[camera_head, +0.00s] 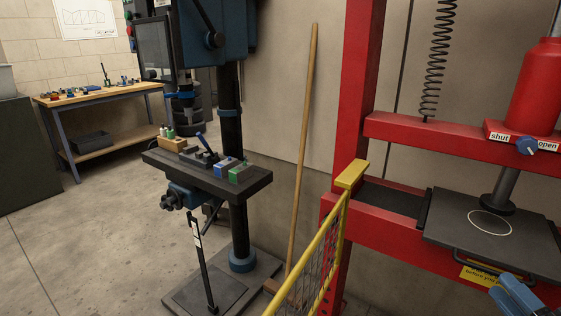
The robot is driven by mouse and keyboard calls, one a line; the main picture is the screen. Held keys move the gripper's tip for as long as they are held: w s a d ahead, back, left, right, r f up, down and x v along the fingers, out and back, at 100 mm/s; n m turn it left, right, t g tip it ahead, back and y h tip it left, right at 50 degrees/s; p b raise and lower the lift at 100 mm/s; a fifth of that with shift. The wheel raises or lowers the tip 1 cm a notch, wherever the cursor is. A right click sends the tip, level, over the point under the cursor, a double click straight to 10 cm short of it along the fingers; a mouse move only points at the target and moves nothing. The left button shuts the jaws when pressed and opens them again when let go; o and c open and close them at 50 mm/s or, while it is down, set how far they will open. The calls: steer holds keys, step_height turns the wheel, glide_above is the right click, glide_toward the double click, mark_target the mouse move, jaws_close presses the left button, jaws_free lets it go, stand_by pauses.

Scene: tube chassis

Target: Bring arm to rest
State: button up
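No gripper of mine can be made out in the head view, so its state and position do not show. A blue and grey part (516,297) is cut off by the lower right edge, in front of the red press. I cannot tell whether it belongs to my arm or to the press.
A red press (357,110) with a dark plate (540,244) fills the right. A yellow mesh guard (318,258) stands before it. A drill press (231,130) with a loaded table (250,187) and a wooden pole (303,140) stand centrally. Left floor (90,240) is clear; a workbench (125,92) stands behind.

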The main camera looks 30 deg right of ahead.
steer(key=s+a+m+g+y, duration=0.1)
steer(key=a+m, duration=0.4)
steer(key=a, duration=0.6)
steer(key=s+a+r+m+g+y, duration=0.1)
steer(key=s+a+m+y, duration=0.3)
steer(key=a, duration=0.7)
steer(key=s+a+r+m+g+y, duration=0.1)
steer(key=s+a+m+y, duration=0.1)
steer(key=a+m, duration=0.4)
steer(key=a, duration=0.5)
steer(key=shift+s+a, duration=0.2)
steer(key=shift+s, duration=0.2)
